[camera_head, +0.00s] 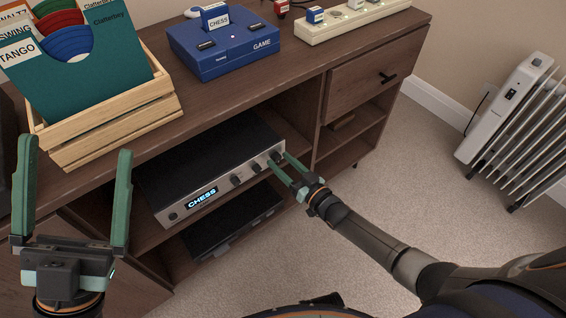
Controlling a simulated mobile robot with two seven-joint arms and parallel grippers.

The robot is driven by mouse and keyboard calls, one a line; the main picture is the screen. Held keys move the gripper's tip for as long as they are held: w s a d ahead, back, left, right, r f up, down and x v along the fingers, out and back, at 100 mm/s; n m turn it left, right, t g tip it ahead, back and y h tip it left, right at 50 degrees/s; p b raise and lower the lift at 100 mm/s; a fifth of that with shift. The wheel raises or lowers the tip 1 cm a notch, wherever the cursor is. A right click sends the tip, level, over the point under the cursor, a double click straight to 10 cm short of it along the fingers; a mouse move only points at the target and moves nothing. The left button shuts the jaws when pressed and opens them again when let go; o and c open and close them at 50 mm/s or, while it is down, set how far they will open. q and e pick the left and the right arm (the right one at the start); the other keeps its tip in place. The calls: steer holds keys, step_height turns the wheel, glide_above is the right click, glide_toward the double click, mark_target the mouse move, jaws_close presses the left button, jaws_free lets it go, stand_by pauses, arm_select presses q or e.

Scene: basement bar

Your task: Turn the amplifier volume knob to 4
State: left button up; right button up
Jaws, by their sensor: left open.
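The amplifier (213,168) is a silver-fronted box with a black top on the cabinet's upper open shelf. Its display (202,197) reads CHESS. Dark knobs, including a left one (236,180) and a middle one (255,168), line its front. My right gripper (279,160) has its green fingers at the amplifier's right end, one on each side of the rightmost knob (276,157). Its fingers are apart, but whether they press on the knob cannot be told. Knob markings are too small to read. My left gripper (78,165) is open and empty, upright in front of the cabinet's left side.
A wooden record crate (110,128) stands on the cabinet top (292,73), with a blue game console (225,50) and a cream power strip (350,22) further right. A dark device (230,225) lies below the amplifier. A white radiator (510,105) stands on open carpet at right.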

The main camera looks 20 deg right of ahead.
arm_select(q)
steer(key=shift+f, duration=0.1)
arm_select(e)
steer(key=shift+o, duration=0.2)
arm_select(q)
steer(key=w+a+f+n+g+y+p, duration=0.1)
steer(key=w+f+n+y+p, duration=0.2)
steer(key=w+f+n+y, duration=0.2)
steer(key=shift+w+f+n+y, duration=0.35)
steer(key=shift+f+y, duration=0.55)
steer(key=shift+y, duration=0.3)
arm_select(e)
steer(key=v, duration=1.2)
steer(key=shift+s, duration=0.2)
